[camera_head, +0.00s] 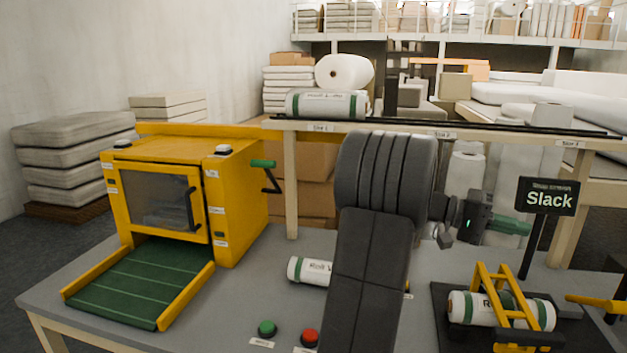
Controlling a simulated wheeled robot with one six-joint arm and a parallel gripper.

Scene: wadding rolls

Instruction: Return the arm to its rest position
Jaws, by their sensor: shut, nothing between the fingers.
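My gripper (512,226) shows at the right of the head view, pointing right, in the air above the table and left of the Slack sign. Its green fingers are shut with nothing between them. My dark arm rises through the middle of the view, bends at the top, and hides part of the table and of a white roll (306,270) lying on it. A white roll with green bands (470,307) lies in a yellow-framed stand (486,275) at the lower right, below and apart from my gripper.
A yellow machine (238,205) with a green ramp (140,285) stands at the left of the table (245,290). Green (267,328) and red (309,338) buttons are in front. A raised rail (420,127) behind holds a roll (325,104). The Slack sign (547,197) stands close to my gripper.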

